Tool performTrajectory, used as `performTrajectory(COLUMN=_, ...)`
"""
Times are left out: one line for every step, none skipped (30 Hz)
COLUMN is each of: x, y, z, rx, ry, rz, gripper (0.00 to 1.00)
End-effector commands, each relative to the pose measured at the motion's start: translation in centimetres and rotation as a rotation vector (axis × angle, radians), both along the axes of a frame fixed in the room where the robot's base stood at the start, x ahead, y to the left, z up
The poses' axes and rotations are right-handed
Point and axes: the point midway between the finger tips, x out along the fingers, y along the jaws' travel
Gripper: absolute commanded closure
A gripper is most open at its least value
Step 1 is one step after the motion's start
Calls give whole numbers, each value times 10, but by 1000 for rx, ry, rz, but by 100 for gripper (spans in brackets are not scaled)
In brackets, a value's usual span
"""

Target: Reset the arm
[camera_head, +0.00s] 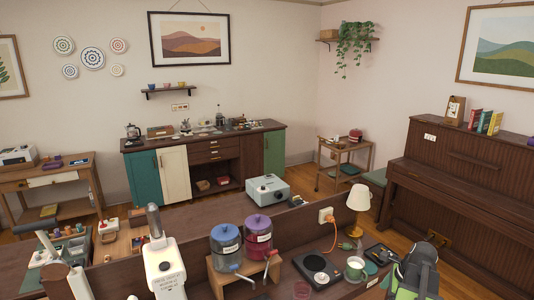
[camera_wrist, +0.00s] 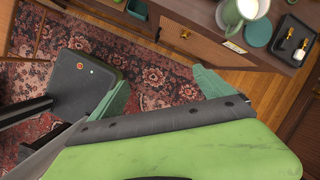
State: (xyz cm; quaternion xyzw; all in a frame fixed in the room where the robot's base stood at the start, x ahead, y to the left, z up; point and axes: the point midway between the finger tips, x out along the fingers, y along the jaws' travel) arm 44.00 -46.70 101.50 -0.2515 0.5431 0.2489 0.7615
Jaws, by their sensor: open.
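My gripper (camera_wrist: 165,92) shows in the wrist view as a green body with two pale green fingers spread apart. It is open and nothing is between the fingers. It points down over a patterned red rug (camera_wrist: 165,72), beside the front of a brown wooden counter. In the head view my arm (camera_head: 416,275) is a green and dark shape at the bottom right, right of the counter's items; the fingers are not clear there.
A green mug (camera_head: 355,268) with pale contents stands near the counter edge and also shows in the wrist view (camera_wrist: 232,14). A black tray (camera_wrist: 292,42) is near it. A lamp (camera_head: 359,198), two lidded jars (camera_head: 225,243) and a piano (camera_head: 460,180) stand around.

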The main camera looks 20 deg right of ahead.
Motion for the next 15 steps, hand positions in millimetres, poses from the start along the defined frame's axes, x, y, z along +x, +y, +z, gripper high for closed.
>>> performTrajectory(x=16, y=21, z=-3, rx=-19, ry=5, rz=95, gripper=8)
performTrajectory(x=25, y=33, z=-4, rx=-31, ry=9, rz=160, gripper=8)
performTrajectory(x=38, y=51, z=-6, rx=-51, ry=14, rz=254, gripper=8)
performTrajectory(x=49, y=66, z=-7, rx=-67, ry=16, rz=332, gripper=8)
performTrajectory(x=60, y=84, z=-9, rx=-84, ry=20, rz=420, gripper=8)
performTrajectory(x=74, y=110, z=-12, rx=-110, ry=23, rz=550, gripper=8)
performTrajectory(x=85, y=132, z=-13, rx=-130, ry=26, rz=657, gripper=8)
performTrajectory(x=95, y=154, z=-15, rx=-151, ry=28, rz=768, gripper=8)
performTrajectory(x=108, y=186, z=-18, rx=-180, ry=30, rz=923, gripper=8)
performTrajectory(x=116, y=210, z=-20, rx=-200, ry=30, rz=1040, gripper=8)
performTrajectory(x=122, y=233, z=-21, rx=-220, ry=31, rz=1157, gripper=8)
performTrajectory(x=130, y=265, z=-23, rx=-246, ry=30, rz=1311, gripper=8)
performTrajectory(x=134, y=289, z=-25, rx=-265, ry=30, rz=1429, gripper=8)
performTrajectory(x=137, y=312, z=-26, rx=-282, ry=28, rz=1542, gripper=8)
performTrajectory(x=140, y=341, z=-28, rx=-305, ry=26, rz=1690, gripper=8)
